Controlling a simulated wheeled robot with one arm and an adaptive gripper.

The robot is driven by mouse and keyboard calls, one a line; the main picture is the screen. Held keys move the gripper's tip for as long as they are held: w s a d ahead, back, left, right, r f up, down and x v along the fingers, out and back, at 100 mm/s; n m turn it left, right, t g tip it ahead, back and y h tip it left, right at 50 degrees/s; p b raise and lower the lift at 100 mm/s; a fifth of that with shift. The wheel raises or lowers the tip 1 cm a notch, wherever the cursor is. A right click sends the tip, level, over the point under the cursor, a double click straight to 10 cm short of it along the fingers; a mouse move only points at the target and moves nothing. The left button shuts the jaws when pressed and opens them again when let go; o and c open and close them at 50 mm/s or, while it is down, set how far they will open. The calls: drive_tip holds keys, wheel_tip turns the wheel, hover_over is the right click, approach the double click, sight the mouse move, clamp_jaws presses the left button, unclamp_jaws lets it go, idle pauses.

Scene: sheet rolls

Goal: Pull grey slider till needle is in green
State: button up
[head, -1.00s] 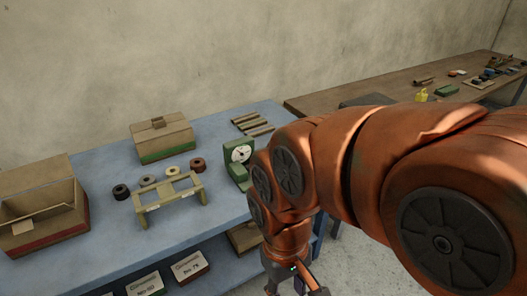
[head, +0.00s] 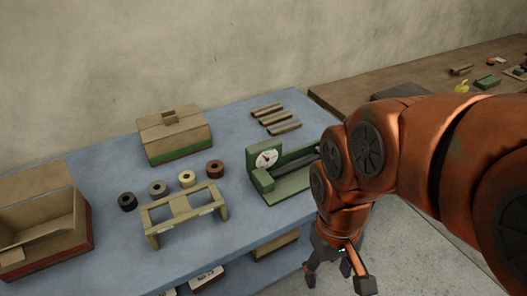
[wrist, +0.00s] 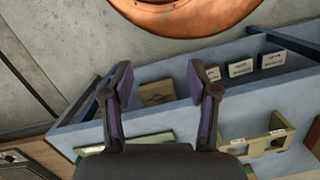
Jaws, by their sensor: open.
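A green device (head: 284,186) with a round white dial (head: 266,158) stands near the right end of the blue table. The dial's needle is too small to read, and I cannot tell whether it is in a green zone. A dark grey bar (head: 304,163) lies along the device and may be the slider; its right end is near or behind my arm. My gripper (head: 337,274) hangs open and empty off the table's right end, apart from the device. In the wrist view, my gripper's fingers (wrist: 160,82) are spread, with a green part (wrist: 146,145) partly hidden below them.
On the blue table (head: 105,190) are a yellowish stand (head: 184,211), several rolls (head: 187,179), a closed carton (head: 172,137), an open carton (head: 45,225) and several bars (head: 275,118). A brown table (head: 420,75) stands behind right. Labelled boxes sit on the lower shelf.

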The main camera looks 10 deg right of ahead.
wheel_tip(320, 180, down, 26)
drive_tip(key=w+b, duration=0.1)
drive_tip(key=b, duration=2.3)
drive_tip(key=shift+f+g, duration=0.2)
drive_tip(key=shift+g, duration=0.2)
drive_tip(key=shift+w+r, duration=0.1)
drive_tip(key=shift+c, duration=0.4)
